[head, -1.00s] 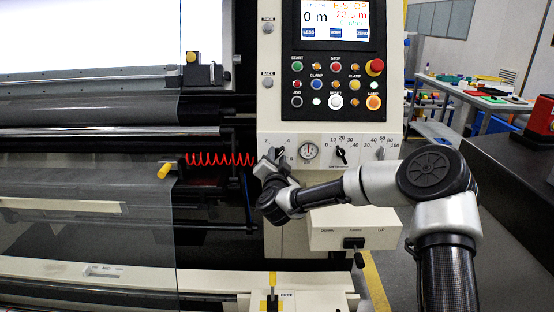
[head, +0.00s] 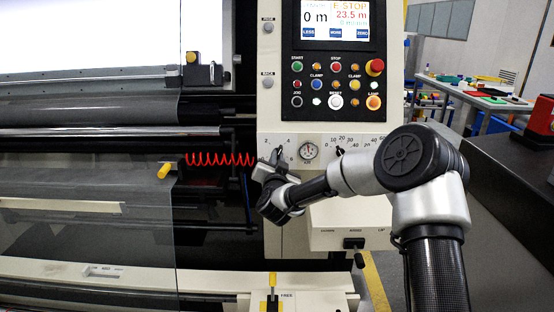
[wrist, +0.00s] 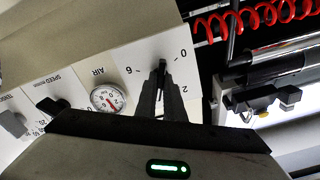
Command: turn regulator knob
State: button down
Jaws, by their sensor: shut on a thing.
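The regulator knob (head: 279,152) is a small dark knob on the cream panel, left of the round air gauge (head: 309,151). A dial with numbers 0, 2 and 6 surrounds the knob (wrist: 162,66) in the wrist view, where its tip shows just beyond my fingers. My gripper (head: 273,163) reaches the knob from below right in the head view and hides its lower part. In the wrist view my gripper (wrist: 161,88) is shut on the knob. The air gauge (wrist: 107,98) is to its left there.
Buttons and a red emergency stop (head: 374,67) are above. A red coiled hose (head: 220,159) hangs to the left. A lever box (head: 345,237) juts out below my arm.

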jog(key=shift+d+n, duration=0.1)
jog(key=shift+n, duration=14.4)
jog(key=c, duration=1.9)
grip_release()
jog(key=shift+o, duration=0.2)
jog(key=s+p, duration=0.2)
jog(key=s, duration=1.5)
jog(key=shift+s+p, duration=0.2)
jog(key=shift+p, duration=0.15)
